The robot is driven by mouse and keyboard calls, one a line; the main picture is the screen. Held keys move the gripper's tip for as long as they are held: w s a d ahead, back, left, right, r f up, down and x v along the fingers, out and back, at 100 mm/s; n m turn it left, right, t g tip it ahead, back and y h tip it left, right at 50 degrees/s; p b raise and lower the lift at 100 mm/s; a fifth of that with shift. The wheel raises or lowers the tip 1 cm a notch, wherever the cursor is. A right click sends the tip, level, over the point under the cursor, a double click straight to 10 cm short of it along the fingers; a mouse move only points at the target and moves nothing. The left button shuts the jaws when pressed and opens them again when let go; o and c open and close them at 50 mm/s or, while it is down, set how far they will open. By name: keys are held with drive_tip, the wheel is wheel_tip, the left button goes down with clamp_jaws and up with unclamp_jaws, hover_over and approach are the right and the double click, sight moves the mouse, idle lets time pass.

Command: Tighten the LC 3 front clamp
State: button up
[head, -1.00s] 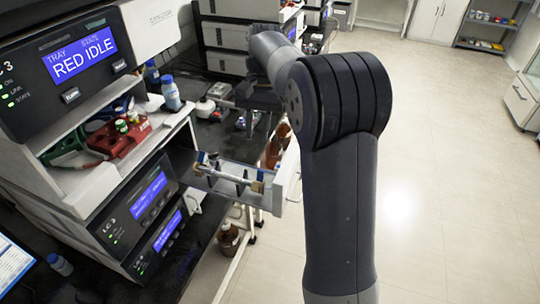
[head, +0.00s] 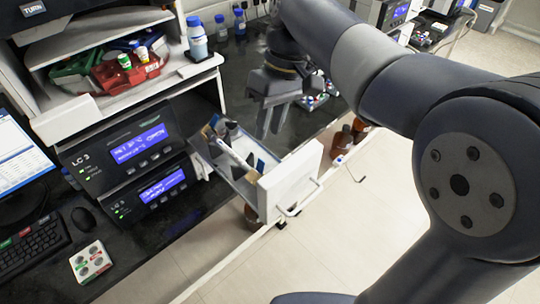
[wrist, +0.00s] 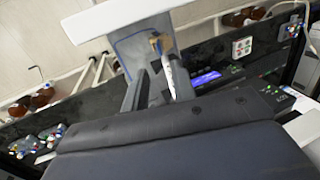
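The LC 3 unit (head: 128,150) has a white-fronted drawer (head: 290,182) pulled out to its right. A pale column (head: 236,150) lies lengthwise in the drawer, between dark and blue holders. A tan fitting (head: 252,176) sits at its front end, by the drawer front; the front clamp's tightness cannot be told. My gripper (head: 271,122) hangs beyond the drawer with fingers down, parted and empty, apart from the column. In the wrist view the drawer front (wrist: 112,20), column (wrist: 168,72) and tan fitting (wrist: 156,44) show past my gripper's fingers (wrist: 148,92), which partly hide the tray.
A shelf above holds red and green trays (head: 125,70) and a bottle (head: 196,38). Brown bottles (head: 341,140) stand beyond the drawer. Open floor lies right of the bench.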

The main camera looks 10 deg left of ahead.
sight(262, 160)
drive_tip(key=x, duration=0.8)
drive_tip(key=shift+f, duration=0.35)
drive_tip(key=shift+c, duration=0.5)
clamp_jaws()
